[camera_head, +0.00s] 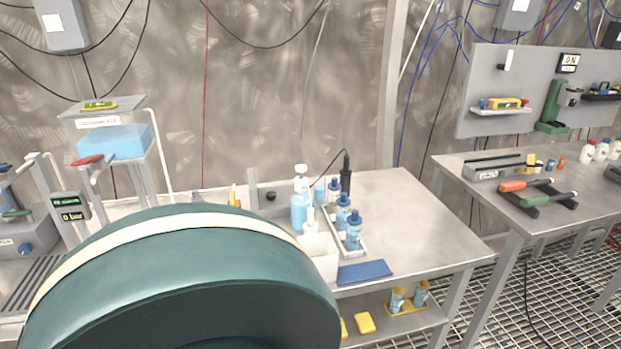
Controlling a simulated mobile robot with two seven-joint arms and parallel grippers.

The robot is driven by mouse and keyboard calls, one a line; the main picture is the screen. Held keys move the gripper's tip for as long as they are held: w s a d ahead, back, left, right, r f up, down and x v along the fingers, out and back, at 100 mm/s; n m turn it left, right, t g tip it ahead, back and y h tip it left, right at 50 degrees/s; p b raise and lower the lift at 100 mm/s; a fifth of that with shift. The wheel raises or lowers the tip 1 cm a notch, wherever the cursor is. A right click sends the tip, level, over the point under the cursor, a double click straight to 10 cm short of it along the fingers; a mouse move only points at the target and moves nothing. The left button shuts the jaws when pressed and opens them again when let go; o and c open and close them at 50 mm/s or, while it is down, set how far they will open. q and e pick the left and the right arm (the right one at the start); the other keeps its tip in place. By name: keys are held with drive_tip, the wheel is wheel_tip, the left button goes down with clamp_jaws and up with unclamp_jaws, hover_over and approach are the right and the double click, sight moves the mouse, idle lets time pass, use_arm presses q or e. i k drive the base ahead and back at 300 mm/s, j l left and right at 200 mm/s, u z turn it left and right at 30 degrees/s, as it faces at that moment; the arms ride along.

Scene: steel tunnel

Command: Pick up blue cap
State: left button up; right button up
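A small blue cap-like piece (550,165) stands on the right table, beside a small orange one (562,163). It is too small to tell more. Blue caps also sit on upright bottles on the middle table: one on the front bottle (353,236), one on the bottle behind it (342,214), and one further back (334,191). These bottles stand in a shallow tray. I cannot tell which blue cap is meant. Neither of my grippers is in view.
A large teal rounded shape hides the lower left and part of the middle table (405,205). Pump bottles (300,210) and a blue pad (364,272) are on this table. The right table (455,172) holds orange- and green-handled tools (535,193) and white bottles (588,150).

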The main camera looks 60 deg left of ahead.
sight(332, 185)
drive_tip(key=u, duration=1.75)
drive_tip(key=k+l+u, duration=0.35)
drive_tip(key=l, duration=0.25)
drive_tip(key=i, duration=0.6)
